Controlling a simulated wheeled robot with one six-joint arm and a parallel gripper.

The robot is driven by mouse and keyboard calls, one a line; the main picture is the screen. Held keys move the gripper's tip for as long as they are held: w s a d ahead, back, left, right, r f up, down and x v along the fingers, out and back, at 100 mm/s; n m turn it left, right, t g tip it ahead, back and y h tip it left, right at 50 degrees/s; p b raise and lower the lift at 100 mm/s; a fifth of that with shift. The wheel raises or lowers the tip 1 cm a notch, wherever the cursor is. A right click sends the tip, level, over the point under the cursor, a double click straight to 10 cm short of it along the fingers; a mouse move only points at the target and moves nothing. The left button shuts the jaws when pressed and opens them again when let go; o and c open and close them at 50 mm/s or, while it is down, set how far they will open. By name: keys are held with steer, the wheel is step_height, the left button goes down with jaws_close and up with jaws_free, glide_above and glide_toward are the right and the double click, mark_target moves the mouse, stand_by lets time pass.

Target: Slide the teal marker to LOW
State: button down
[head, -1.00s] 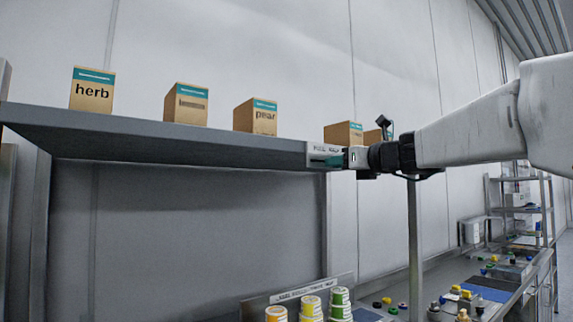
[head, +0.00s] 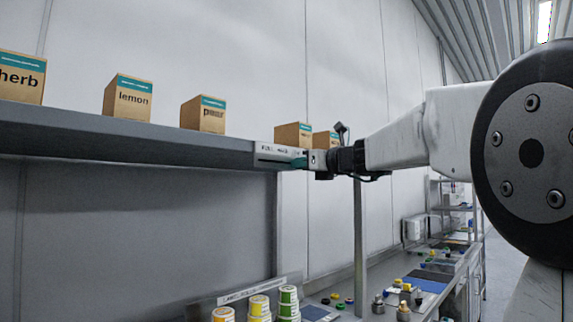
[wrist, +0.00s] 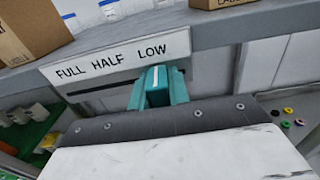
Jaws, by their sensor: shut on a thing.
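A white label plate (head: 268,148) is fixed at the right end of the shelf's front edge. In the wrist view the plate (wrist: 100,65) reads FULL, HALF, LOW from left to right, with a dark slot below the words. The teal marker (wrist: 156,78), with a pale line on it, is at the slot's right part, just under LOW. My gripper (wrist: 158,90) is shut on it, with teal fingers on both sides. In the head view my gripper (head: 308,160) reaches the plate from the right; the marker is small there.
Cartons stand on the shelf (head: 130,132) above, including a lemon carton (head: 126,98). A post (head: 361,235) stands below my arm. A bench with stacked tubs (head: 288,303), small coloured caps and a blue mat (head: 425,282) lies lower down. The air right of the shelf end is open.

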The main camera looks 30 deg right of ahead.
steer(key=shift+d+r, duration=0.1)
steer(key=shift+d, duration=0.05)
steer(key=c, duration=1.3)
jaws_free()
steer(key=shift+d, duration=0.15)
steer(key=v, duration=0.7)
steer(key=shift+s, duration=0.3)
